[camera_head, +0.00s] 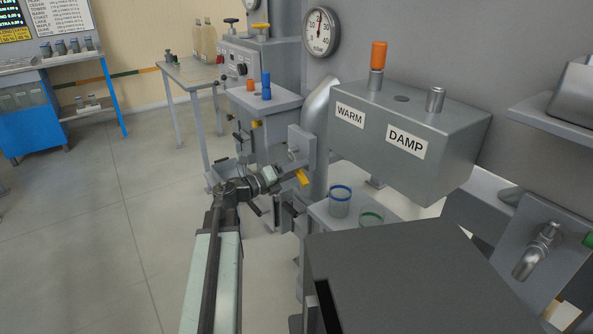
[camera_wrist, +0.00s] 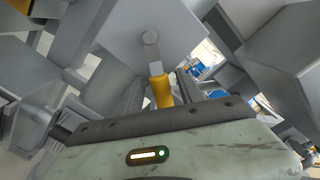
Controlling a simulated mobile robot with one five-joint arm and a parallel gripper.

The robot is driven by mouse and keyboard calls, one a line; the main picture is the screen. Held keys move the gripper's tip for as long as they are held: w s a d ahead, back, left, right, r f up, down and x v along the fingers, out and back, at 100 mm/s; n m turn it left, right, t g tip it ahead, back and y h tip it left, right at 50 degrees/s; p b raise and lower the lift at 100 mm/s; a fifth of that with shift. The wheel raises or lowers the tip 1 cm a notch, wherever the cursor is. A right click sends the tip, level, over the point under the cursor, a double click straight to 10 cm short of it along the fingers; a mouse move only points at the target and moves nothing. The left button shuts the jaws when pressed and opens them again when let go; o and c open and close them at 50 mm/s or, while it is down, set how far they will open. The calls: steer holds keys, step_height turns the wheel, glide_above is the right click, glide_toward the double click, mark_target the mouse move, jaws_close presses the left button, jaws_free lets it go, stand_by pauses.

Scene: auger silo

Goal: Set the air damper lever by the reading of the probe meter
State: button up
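A lever with a yellow grip (camera_head: 302,178) is fixed to a grey plate on the grey duct; I take it for the damper lever. In the wrist view its yellow grip (camera_wrist: 162,91) hangs from a round pivot, between the fingers of my gripper (camera_wrist: 162,100). A gap seems to show on each side, so the gripper looks open around it. My gripper (camera_head: 272,180) is just left of the grip in the head view. A round dial (camera_head: 320,32) is on the wall; its needle points about straight up. I cannot tell whether this is the probe meter.
A grey box (camera_head: 447,120) carries WARM and DAMP labels; an orange-topped probe (camera_head: 378,62) stands in its top. Blue-rimmed (camera_head: 340,200) and green-rimmed cups (camera_head: 371,218) are below it. The floor (camera_head: 80,240) at left is clear.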

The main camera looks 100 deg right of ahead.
steer(key=shift+w+a, duration=0.15)
steer(key=v, duration=0.7)
steer(key=shift+w, duration=0.2)
